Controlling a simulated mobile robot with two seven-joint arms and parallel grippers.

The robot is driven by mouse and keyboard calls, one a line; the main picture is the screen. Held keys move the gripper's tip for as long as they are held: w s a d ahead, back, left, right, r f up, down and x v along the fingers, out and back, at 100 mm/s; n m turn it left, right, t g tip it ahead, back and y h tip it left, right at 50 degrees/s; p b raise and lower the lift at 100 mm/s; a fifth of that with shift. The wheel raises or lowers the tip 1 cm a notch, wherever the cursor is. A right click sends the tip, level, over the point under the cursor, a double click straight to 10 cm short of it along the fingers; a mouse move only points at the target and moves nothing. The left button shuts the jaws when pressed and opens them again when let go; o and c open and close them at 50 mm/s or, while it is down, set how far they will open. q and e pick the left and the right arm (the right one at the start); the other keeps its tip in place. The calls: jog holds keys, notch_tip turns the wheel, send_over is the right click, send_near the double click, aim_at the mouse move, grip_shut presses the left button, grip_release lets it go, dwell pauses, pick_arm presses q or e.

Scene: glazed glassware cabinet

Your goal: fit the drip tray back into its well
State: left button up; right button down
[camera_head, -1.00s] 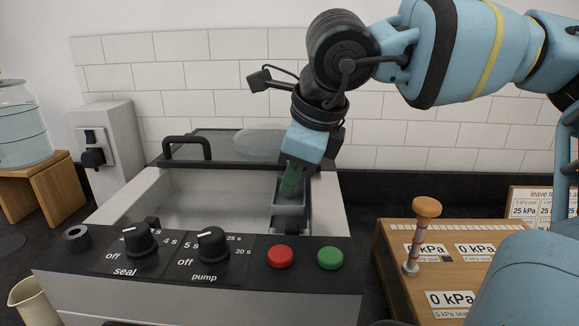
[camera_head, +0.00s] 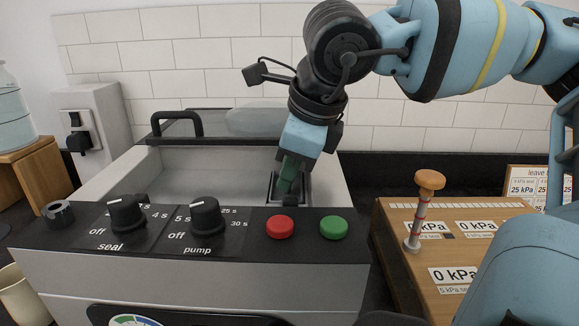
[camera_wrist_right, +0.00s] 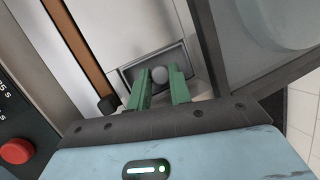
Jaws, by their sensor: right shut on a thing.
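The drip tray is a small grey rectangular tray with a round grey knob. It shows in the right wrist view (camera_wrist_right: 149,63) and, mostly hidden, in the head view (camera_head: 273,188). It is at the right end of the machine's open chamber. My right gripper (camera_head: 286,188) points down into the chamber. Its green fingers stand on either side of the knob in the right wrist view (camera_wrist_right: 160,88), shut on the tray. The well is hidden by the tray, fingers and front panel, so I cannot tell whether the tray is fully seated. My left gripper is not in view.
The front panel carries a seal knob (camera_head: 127,213), a pump knob (camera_head: 206,217), a red button (camera_head: 280,227) and a green button (camera_head: 334,228). The raised lid (camera_head: 220,123) is behind the chamber. A wooden board with a peg (camera_head: 430,180) stands right. The chamber's left side is clear.

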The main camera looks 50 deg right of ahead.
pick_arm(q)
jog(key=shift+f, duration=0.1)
pick_arm(e)
jog(key=c, duration=1.2)
grip_release()
jog(key=shift+o, duration=0.4)
jog(key=o, duration=0.4)
jog(key=shift+r, duration=0.1)
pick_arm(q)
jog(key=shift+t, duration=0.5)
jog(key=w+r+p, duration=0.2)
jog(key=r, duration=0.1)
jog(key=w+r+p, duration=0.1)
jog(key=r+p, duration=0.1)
pick_arm(e)
notch_tip(320, 180, up, 9)
